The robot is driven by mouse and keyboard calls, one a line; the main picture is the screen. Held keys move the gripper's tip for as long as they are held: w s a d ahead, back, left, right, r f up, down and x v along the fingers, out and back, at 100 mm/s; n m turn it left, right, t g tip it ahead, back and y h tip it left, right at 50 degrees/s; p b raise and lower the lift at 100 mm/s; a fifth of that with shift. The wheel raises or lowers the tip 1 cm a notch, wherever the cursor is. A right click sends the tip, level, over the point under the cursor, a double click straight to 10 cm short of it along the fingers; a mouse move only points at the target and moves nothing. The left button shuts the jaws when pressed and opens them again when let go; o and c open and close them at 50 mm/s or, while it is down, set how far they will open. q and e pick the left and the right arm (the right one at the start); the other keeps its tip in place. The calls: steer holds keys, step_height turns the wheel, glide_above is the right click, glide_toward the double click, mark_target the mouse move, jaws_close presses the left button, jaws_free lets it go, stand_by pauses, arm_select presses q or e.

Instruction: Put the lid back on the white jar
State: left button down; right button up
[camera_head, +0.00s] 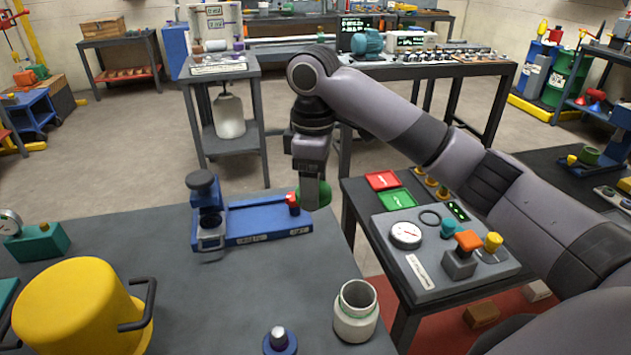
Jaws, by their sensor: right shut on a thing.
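The white jar (355,325) stands upright near the front right edge of the grey table. Its mouth is open and its dark inside shows. My right gripper (312,195) points down above the table, behind and a little left of the jar. It is shut on a green round thing (323,196), which looks like a lid. The gripper's fingers hide part of it. The green thing is apart from the jar. My left gripper is not in view.
A blue fixture (265,224) with a black knob lies behind the jar, close to my right gripper. A yellow pot (70,310) stands at left, and a small dark blue knobbed part (280,342) is left of the jar. A gauge panel (445,255) sits on the right table.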

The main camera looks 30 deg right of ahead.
steer(key=s+a+f+m, duration=0.3)
steer(key=s+f+m, duration=0.4)
steer(key=m, duration=0.3)
steer(key=shift+s+a+f, duration=0.2)
steer(key=shift+s+f, duration=0.15)
steer(key=shift+s, duration=0.5)
